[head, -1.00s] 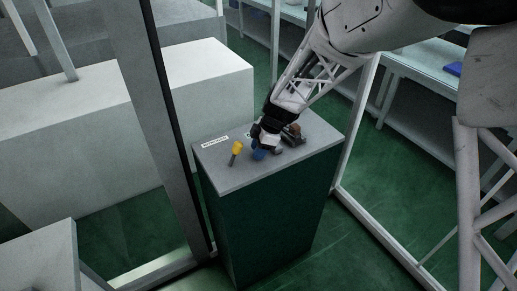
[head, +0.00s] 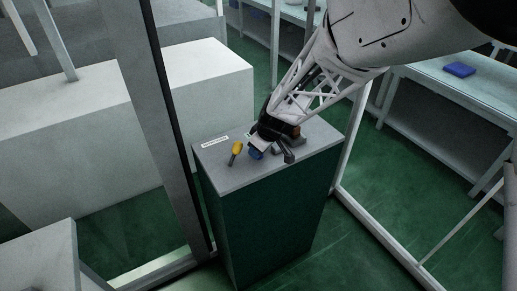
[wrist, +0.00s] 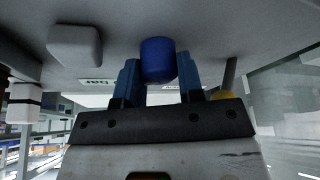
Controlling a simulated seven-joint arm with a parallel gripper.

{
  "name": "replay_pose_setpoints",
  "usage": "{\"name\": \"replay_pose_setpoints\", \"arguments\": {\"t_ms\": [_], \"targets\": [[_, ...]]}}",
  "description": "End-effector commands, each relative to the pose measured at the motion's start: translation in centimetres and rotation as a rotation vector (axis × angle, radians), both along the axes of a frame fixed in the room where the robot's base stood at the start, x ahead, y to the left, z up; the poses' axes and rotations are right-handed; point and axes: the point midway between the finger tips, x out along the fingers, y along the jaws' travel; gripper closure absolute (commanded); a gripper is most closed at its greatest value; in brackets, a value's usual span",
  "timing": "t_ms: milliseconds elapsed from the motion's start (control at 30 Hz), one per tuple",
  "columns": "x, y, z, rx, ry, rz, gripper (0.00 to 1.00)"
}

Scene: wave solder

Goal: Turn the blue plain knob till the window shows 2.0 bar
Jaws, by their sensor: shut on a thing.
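The blue plain knob (head: 256,155) stands on the grey top of a dark green pedestal, partly covered by my gripper in the head view. In the wrist view the blue knob (wrist: 158,58) is a smooth round cylinder between my two blue fingers. My gripper (wrist: 158,72) is shut on it, one finger at each side. In the head view my gripper (head: 260,147) comes down at a slant from the upper right. A pale strip with "bar" (wrist: 95,86) shows behind the left finger; I cannot read a number on it.
A yellow part (head: 236,149) on a dark stem stands left of the blue knob, close to my gripper. A grey fitting (head: 288,151) stands to the right. A white label (head: 215,142) lies at the back left of the pedestal top (head: 225,176), whose front is clear.

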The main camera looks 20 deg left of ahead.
Motion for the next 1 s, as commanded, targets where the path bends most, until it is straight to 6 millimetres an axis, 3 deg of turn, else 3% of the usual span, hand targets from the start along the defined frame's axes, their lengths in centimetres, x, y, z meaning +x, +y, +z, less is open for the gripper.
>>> {"name": "replay_pose_setpoints", "arguments": {"t_ms": [600,633,767,800,1000], "targets": [[0.02,-0.01,0.03,0.000,-0.001,-0.059,0.89],[0.02,-0.01,0.03,0.000,-0.001,-0.059,0.64],[0.02,-0.01,0.02,0.000,-0.001,-0.059,0.44],[0.01,0.00,0.02,0.000,0.000,-0.058,0.40],[0.01,-0.01,0.01,0.000,0.000,-0.058,0.40]]}}
